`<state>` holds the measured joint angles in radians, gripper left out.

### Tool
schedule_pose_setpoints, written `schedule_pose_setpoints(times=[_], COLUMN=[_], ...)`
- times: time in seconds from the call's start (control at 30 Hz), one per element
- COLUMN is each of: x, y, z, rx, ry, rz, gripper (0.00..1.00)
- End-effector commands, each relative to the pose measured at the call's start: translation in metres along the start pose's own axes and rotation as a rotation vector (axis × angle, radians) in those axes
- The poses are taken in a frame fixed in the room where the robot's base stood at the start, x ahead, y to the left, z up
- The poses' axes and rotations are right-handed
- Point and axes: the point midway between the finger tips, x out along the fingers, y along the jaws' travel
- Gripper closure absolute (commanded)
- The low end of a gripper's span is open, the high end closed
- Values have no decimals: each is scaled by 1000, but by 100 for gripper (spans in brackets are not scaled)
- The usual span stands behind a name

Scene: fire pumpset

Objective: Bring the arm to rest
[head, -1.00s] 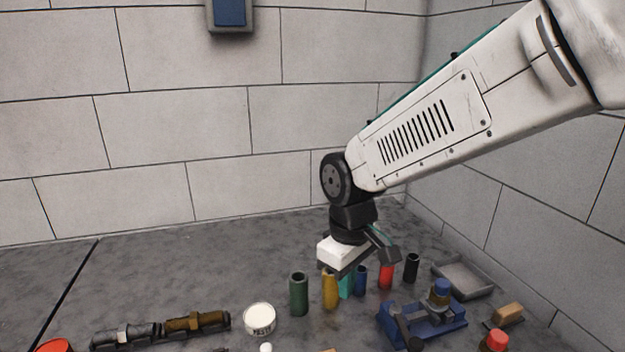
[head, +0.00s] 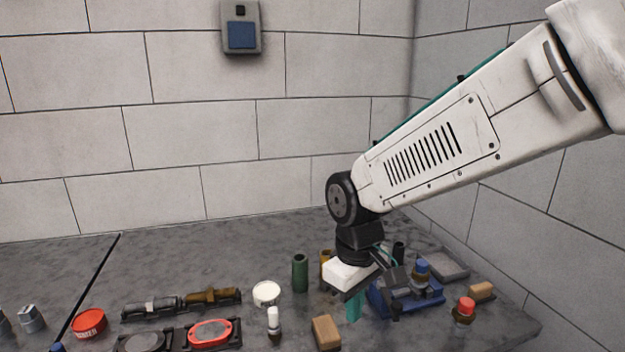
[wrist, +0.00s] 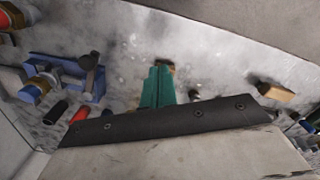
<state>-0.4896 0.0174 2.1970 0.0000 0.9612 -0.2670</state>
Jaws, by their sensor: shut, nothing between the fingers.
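My gripper (head: 354,308) hangs at the end of my bent arm, teal fingers pointing down over the grey workbench (head: 220,235). In the wrist view the teal fingers of my gripper (wrist: 158,85) lie side by side, shut, with nothing seen between them. In the head view the gripper is left of the blue fixture (head: 428,301) and partly covers it. I cannot tell how high the fingertips are above the bench.
A green cylinder (head: 300,273) and a white round tin (head: 266,293) stand left of my gripper. A wooden block (head: 326,333) lies in front. A grey tray (head: 448,264) is behind right. Walls close off the back and right. Dark pipe fittings (head: 152,307) lie left.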

Motion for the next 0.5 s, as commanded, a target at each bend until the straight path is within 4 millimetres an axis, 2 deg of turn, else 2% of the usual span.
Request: schedule_pose_setpoints(times=[0.17, 0.37, 0.5], x=[2, -10, -20], y=[-6, -1, 4], z=[27, 61, 91], rx=[59, 148, 230], ry=[-51, -69, -69], rz=[-13, -17, -19], gripper=[100, 100, 100])
